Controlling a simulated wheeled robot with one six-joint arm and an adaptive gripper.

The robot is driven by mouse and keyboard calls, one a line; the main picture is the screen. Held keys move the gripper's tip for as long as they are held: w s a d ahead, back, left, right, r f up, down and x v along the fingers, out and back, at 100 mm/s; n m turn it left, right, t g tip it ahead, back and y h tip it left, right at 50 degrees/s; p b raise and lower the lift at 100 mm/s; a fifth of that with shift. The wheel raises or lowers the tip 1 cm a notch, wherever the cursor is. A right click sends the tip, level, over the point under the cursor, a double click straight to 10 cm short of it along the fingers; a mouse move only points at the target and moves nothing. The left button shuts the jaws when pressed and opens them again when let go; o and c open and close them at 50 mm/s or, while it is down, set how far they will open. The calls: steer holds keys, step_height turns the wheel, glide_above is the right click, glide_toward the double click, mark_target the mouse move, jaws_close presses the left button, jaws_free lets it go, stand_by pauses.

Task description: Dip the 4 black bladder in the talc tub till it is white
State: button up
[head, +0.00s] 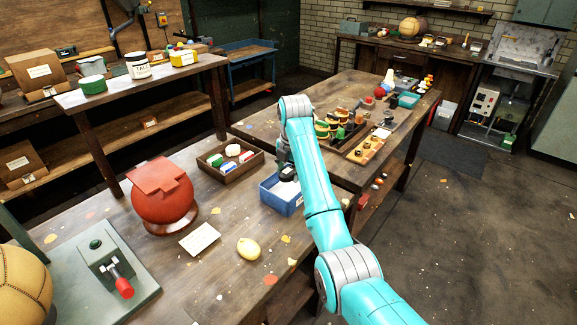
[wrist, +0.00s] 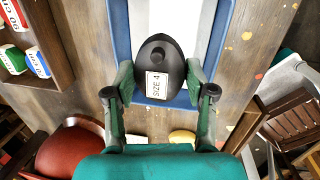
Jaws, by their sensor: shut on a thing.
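My gripper (wrist: 160,82) is shut on a black bladder (wrist: 160,50) with a white "SIZE 4" label, one finger on each side of it. The bladder's visible surface is black, with no white powder showing on it. The blue talc tub (head: 279,199) stands on the near bench in the head view. Its white inside (wrist: 180,12) shows behind the bladder in the wrist view. The bladder is over the tub's near end; I cannot tell whether its underside touches the talc. In the head view my arm hides most of the gripper and part of the tub.
A wooden tray (head: 230,160) of coloured items sits left of the tub. Bench around the yellow bladder is mostly clear.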

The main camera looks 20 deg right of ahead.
mark_target(288, 169)
steer(key=shift+f, duration=2.7)
steer(key=shift+f, duration=0.2)
steer(key=shift+r, duration=0.15)
steer(key=shift+r, duration=4.4)
